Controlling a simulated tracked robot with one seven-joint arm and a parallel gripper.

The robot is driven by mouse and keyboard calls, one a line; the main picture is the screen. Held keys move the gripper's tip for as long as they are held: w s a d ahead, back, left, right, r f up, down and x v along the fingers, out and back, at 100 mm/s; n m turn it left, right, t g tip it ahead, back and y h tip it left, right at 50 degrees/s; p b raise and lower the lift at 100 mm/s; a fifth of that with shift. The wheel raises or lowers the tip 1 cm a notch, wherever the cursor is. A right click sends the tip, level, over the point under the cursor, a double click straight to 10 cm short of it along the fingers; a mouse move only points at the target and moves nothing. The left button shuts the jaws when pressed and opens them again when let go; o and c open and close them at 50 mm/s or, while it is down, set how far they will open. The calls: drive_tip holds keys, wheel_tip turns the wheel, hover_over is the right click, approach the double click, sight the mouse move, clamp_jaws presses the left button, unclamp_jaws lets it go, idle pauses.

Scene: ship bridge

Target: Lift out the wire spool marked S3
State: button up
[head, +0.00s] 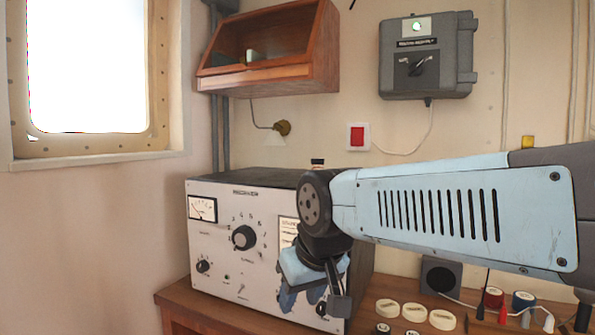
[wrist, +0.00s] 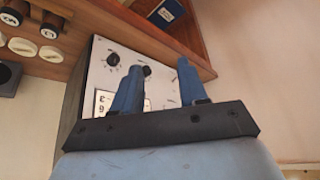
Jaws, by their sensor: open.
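Several spool-like items lie on the wooden desk at the lower right of the head view. In the wrist view, two dark-ended cylinders (wrist: 51,25) and pale discs (wrist: 22,47) show at the upper left. My gripper (head: 303,302) is open and empty, with its blue fingers in front of the receiver's face. It also shows in the wrist view (wrist: 158,66), apart from the spools.
The white-faced receiver (head: 220,262) stands on the desk (head: 207,311) left of the spools. A dark box (head: 440,275) stands behind them, with cables nearby. A wooden wall shelf (head: 270,72) and a grey switch box (head: 428,58) are above. My arm crosses over the desk.

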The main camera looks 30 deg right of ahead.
drive_tip(key=shift+o, duration=0.3)
drive_tip(key=shift+o, duration=0.8)
drive_tip(key=shift+w+r, duration=0.2)
drive_tip(key=shift+r, duration=0.1)
drive_tip(key=shift+o, duration=1.1)
drive_tip(key=w+d+r+m, duration=0.1)
drive_tip(key=w+d+r, duration=0.1)
drive_tip(key=w+r, duration=0.3)
drive_tip(key=w+d+r+m+h, duration=0.1)
drive_tip(key=w+d+r, duration=0.1)
drive_tip(key=w+r, duration=0.4)
wheel_tip(320, 180, up, 6)
drive_tip(key=shift+d+f+g, duration=0.1)
drive_tip(key=shift+d+g, duration=0.2)
drive_tip(key=shift+d, duration=0.1)
drive_tip(key=m+g, duration=0.1)
drive_tip(key=m, duration=0.2)
approach(318, 159)
drive_tip(key=shift+h, duration=0.4)
drive_tip(key=w+f, duration=0.1)
drive_tip(key=f, duration=0.1)
drive_tip(key=w+f, duration=0.2)
drive_tip(key=f, duration=0.1)
drive_tip(key=shift+w+d, duration=0.15)
drive_tip(key=shift+w, duration=0.05)
drive_tip(key=shift+s+x, duration=0.2)
drive_tip(key=shift+x, duration=1.15)
drive_tip(key=shift+s+x, duration=0.2)
drive_tip(key=shift+x, duration=1.15)
